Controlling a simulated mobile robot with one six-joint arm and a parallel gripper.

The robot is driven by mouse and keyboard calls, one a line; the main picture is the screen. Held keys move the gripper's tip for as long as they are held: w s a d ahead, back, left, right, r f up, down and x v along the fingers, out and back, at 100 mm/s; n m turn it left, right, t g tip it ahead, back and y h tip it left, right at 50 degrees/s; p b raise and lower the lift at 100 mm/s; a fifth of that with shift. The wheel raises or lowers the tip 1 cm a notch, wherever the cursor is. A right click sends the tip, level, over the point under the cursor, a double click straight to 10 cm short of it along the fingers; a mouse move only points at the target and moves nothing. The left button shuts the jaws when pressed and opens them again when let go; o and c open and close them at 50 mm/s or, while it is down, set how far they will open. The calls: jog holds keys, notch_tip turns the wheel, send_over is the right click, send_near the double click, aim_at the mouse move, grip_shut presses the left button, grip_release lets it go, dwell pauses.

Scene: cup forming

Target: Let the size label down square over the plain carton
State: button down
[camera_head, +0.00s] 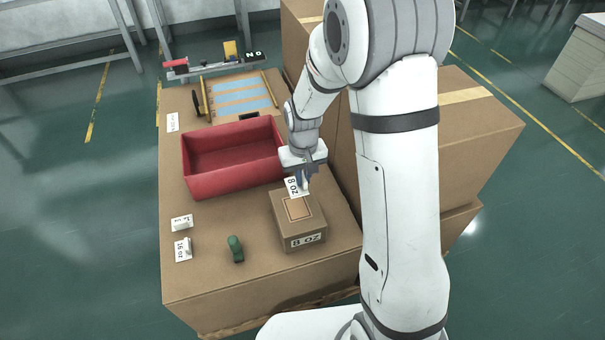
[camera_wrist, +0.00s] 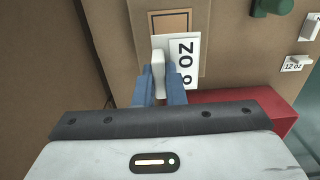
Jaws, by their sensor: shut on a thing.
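The plain carton (camera_head: 301,226) stands on the brown work surface, with an outlined rectangle on its top and "8 OZ" on its front face. The outline also shows in the wrist view (camera_wrist: 171,13). My gripper (camera_head: 302,182) is shut on the size label (camera_head: 292,188), a white card reading "8 OZ". In the wrist view my blue fingers (camera_wrist: 159,88) pinch the label's pale grip tab, and the label (camera_wrist: 184,66) lies to its right. The label appears above the carton's back part, short of the outline's middle and partly covering its edge. The gap below it is hard to judge.
A red bin (camera_head: 200,188) stands left of the carton. A green handled object (camera_head: 236,248) and two white labels (camera_head: 183,249) (camera_head: 181,223) lie to the left. Large cardboard boxes (camera_head: 470,130) stand behind my arm. Bare surface lies left of the carton.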

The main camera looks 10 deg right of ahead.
jog(key=shift+f+b, duration=3.2)
jog(key=shift+f, duration=1.65)
jog(key=shift+f, duration=0.2)
jog(key=c, duration=1.4)
grip_release()
jog(key=shift+c, duration=0.2)
jog(key=shift+r+p, duration=0.85)
jog(key=shift+r, duration=3.1)
notch_tip(320, 180, up, 20)
jog(key=m+t+p, duration=0.1)
jog(key=p, duration=0.8)
send_over(303, 205)
jog(key=s+d, duration=0.5)
jog(key=s, duration=0.3)
jog(key=s+d+r+m+t+p, duration=0.1)
jog(key=s+d+r+p, duration=0.2)
jog(key=s+r+p, duration=0.4)
jog(key=s+r, duration=0.4)
jog(key=r, duration=0.1)
jog(key=shift+s+d+t, duration=0.2)
jog(key=shift+t, duration=0.1)
